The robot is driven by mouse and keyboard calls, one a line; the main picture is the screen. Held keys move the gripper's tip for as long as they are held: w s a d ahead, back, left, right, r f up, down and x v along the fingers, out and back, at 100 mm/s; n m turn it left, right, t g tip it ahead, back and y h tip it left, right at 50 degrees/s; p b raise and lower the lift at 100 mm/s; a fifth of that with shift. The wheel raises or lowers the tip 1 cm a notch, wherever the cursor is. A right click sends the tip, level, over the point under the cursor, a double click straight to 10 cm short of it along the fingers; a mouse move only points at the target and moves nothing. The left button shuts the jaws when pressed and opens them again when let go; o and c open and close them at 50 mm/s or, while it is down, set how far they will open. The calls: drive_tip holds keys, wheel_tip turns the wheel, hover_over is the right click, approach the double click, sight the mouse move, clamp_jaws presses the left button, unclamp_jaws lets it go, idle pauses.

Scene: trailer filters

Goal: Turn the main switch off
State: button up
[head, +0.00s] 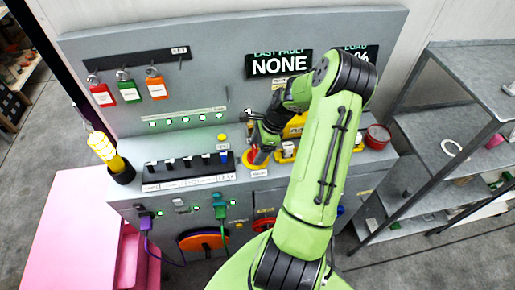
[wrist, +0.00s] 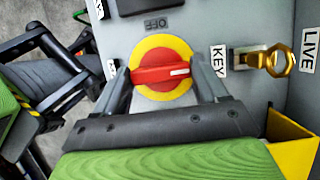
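The main switch (wrist: 161,75) is a red bar-shaped knob on a yellow round plate in the wrist view. Its bar lies crosswise in that picture, with a white mark at its right end. An OFF label (wrist: 158,24) is above the plate and reads upside down. My gripper (wrist: 161,82) is open, one finger on each side of the knob, close to the bar's ends. I cannot tell whether the fingers touch it. In the head view the yellow plate (head: 252,162) shows partly behind my gripper (head: 262,152), low over the console.
A brass key (wrist: 277,61) sits in a lock right of the switch, by a KEY label (wrist: 218,60). In the head view, a row of black switches (head: 190,162) lies left of my gripper. A red round tin (head: 377,137) stands to the right of my arm.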

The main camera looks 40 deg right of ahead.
drive_tip(key=c, duration=0.5)
drive_tip(key=n+g+p, duration=0.1)
drive_tip(key=n, duration=0.2)
drive_tip(key=shift+w, duration=0.1)
drive_tip(key=n+g, duration=0.1)
drive_tip(key=n, duration=0.1)
drive_tip(key=n+g, duration=0.1)
drive_tip(key=n, duration=0.1)
drive_tip(key=shift+w+d+n+y+p, duration=0.1)
drive_tip(key=shift+n+y+p, duration=0.2)
drive_tip(key=shift+p, duration=0.1)
drive_tip(key=n+g, duration=0.1)
drive_tip(key=n, duration=0.1)
drive_tip(key=n+g, duration=0.1)
drive_tip(key=n, duration=0.2)
drive_tip(key=shift+w+b, duration=0.15)
drive_tip(key=shift+b, duration=0.15)
drive_tip(key=n+h, duration=0.1)
drive_tip(key=n, duration=0.1)
drive_tip(key=n+g, duration=0.1)
drive_tip(key=n, duration=0.2)
drive_tip(key=shift+w+h+b, duration=0.1)
drive_tip(key=shift+h+b, duration=0.3)
drive_tip(key=shift+n, duration=0.3)
drive_tip(key=o, duration=1)
